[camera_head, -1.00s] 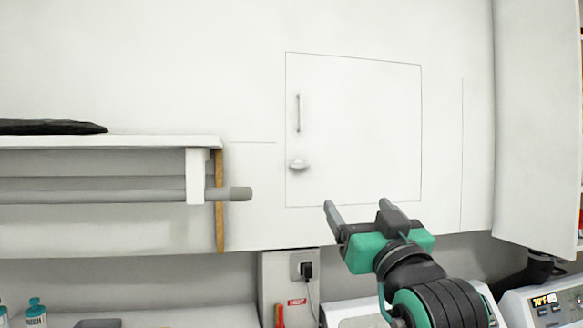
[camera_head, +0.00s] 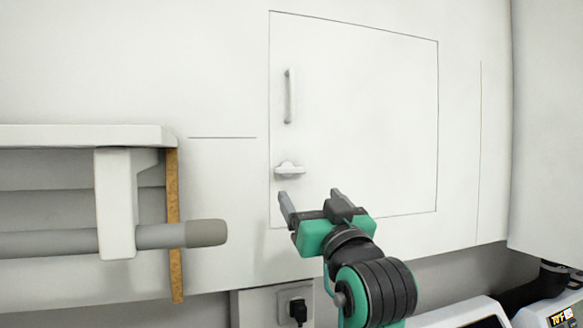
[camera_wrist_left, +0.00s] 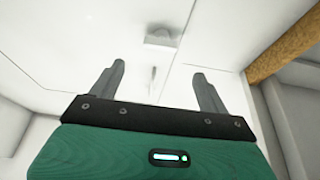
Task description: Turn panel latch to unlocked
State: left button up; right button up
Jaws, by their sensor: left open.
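The panel (camera_head: 380,120) is a white rectangular door outlined by a thin dark line in the white wall. The panel latch (camera_head: 289,169) is a small white knob with a horizontal wing, at the panel's lower left. My left gripper (camera_head: 310,194) is open and empty, just below and slightly right of the latch, with no contact visible. In the left wrist view the gripper's fingers (camera_wrist_left: 160,78) are spread apart. My right gripper is not in view.
A vertical grey handle (camera_head: 289,96) is on the panel above the latch. To the left, a white shelf (camera_head: 80,135) with a wooden edge (camera_head: 174,220) and a grey bar (camera_head: 205,233) sticks out. A black plug (camera_head: 298,310) is below. The wall around the panel is clear.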

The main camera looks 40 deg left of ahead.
aim_at(292, 172)
pick_arm(q)
jog(key=p+x, duration=0.3)
jog(key=x, duration=0.7)
jog(key=shift+p, duration=0.4)
jog(key=shift+w+a+r, duration=0.1)
jog(key=shift+w+a, duration=0.1)
jog(key=shift+a, duration=0.2)
jog(key=c, duration=1)
